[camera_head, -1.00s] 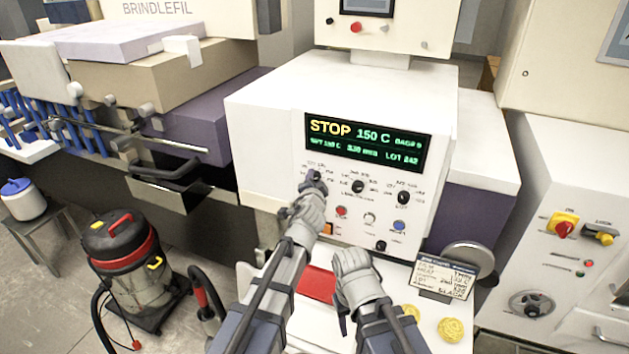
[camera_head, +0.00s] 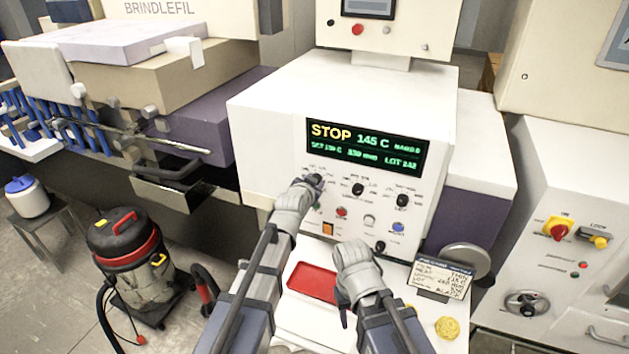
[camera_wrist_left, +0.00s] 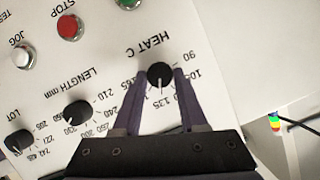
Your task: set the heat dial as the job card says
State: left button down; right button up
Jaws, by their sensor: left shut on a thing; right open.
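The black heat dial (camera_wrist_left: 160,75) sits under the label HEAT C in the left wrist view. Its pale pointer line points down towards the scale, near the figure that looks like 125. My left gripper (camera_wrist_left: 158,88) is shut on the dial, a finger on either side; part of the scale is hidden. In the head view, my left gripper (camera_head: 310,183) covers the dial. The display (camera_head: 366,146) reads STOP and 145 C; its small set line is blurred. The job card (camera_head: 440,277) stands at the lower right, its handwriting too small to read surely. My right gripper (camera_head: 352,256) is open and empty.
The length dial (camera_wrist_left: 78,114) is beside the heat dial. A red tray (camera_head: 312,283) and a yellow round thing (camera_head: 447,328) lie on the white shelf. A vacuum cleaner (camera_head: 125,255) stands on the floor at left.

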dwell(0.4)
pick_arm(q)
jog(key=shift+c, duration=2.2)
grip_release()
jog(key=shift+s, duration=0.1)
jog(key=p+v, duration=0.3)
jog(key=v, duration=0.4)
jog(key=shift+s+a+r, duration=0.2)
jog(key=shift+s, duration=0.05)
